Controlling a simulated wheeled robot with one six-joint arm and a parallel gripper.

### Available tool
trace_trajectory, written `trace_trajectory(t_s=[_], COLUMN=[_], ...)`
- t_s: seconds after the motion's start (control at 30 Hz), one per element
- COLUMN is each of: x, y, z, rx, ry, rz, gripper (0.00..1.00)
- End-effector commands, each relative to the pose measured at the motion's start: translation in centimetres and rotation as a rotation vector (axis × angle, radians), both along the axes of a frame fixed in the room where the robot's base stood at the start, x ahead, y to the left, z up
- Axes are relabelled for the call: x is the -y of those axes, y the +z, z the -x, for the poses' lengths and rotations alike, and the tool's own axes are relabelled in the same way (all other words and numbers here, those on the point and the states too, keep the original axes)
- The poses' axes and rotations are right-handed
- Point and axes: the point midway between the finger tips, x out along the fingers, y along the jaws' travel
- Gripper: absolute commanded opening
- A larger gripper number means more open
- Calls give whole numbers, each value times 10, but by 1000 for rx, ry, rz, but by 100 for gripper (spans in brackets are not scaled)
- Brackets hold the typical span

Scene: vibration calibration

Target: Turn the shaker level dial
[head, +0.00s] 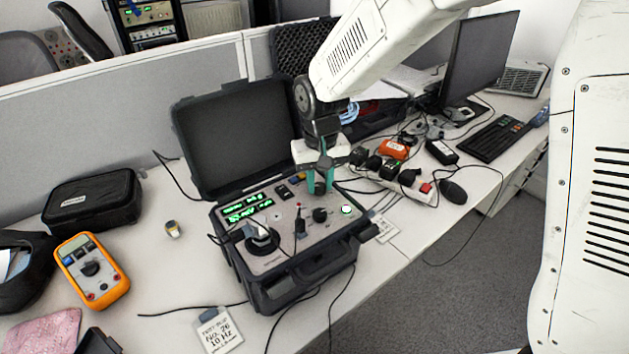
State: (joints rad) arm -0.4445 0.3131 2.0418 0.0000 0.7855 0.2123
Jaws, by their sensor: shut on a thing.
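The shaker unit is an open black case with a grey control panel (280,226) and lit green displays (243,213). My gripper (322,186), with teal fingers, points down over the upper right of the panel. It is shut on a dark round dial (320,189), partly hidden by the fingers. A second dark knob (320,214) sits just below it on the panel, apart from the fingers. The dial markings are too small to read.
The raised case lid (238,135) stands behind the panel. An orange multimeter (91,270), a black pouch (92,201) and a paper tag (218,332) lie to the left. A power strip (400,184) with plugs and cables is close on the right. A keyboard (493,138) lies farther right.

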Motion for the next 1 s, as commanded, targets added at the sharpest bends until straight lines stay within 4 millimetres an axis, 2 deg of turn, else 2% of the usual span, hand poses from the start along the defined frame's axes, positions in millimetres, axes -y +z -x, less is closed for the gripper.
trace_trajectory(t_s=[0.3, 0.33, 0.4, 0.73, 0.87, 1.0], x=[2, 2, 2, 0, -1, -1], y=[-3, -3, -3, 3, 20, 45], z=[3, 3, 3, 1, 1, 2], rx=[-11, -11, -9, -3, -1, 0], ry=[-1, -1, -1, 1, 2, 2], rz=[6, 6, 5, 2, 0, 0], gripper=[4, 32, 48, 48, 48, 48])
